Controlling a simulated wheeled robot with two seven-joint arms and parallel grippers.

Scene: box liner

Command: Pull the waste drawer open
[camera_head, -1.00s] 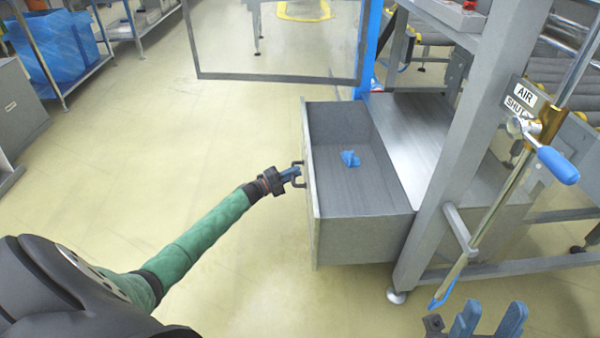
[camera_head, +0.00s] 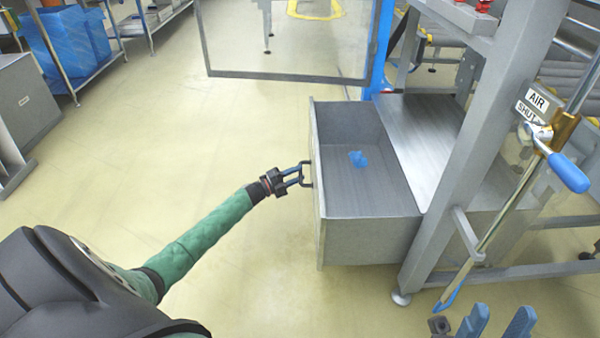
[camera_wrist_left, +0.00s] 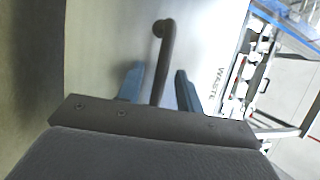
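The grey waste drawer (camera_head: 370,240) is pulled well out of the steel frame, its open top showing the inside. A dark bar handle (camera_head: 307,174) sits on its left-facing front. My left gripper (camera_head: 298,176) is at the handle with its blue fingers spread. In the left wrist view the handle (camera_wrist_left: 163,55) shows between the two fingers (camera_wrist_left: 158,85), with a gap on each side. The drawer front (camera_wrist_left: 205,40) bears the word WASTE there. My right gripper (camera_head: 504,312) is open and empty at the bottom edge, partly cut off.
An air shut-off valve with a blue lever (camera_head: 568,173) is at the right by the frame post (camera_head: 470,150). A framed clear panel (camera_head: 285,40) stands behind. The floor left of the drawer is clear.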

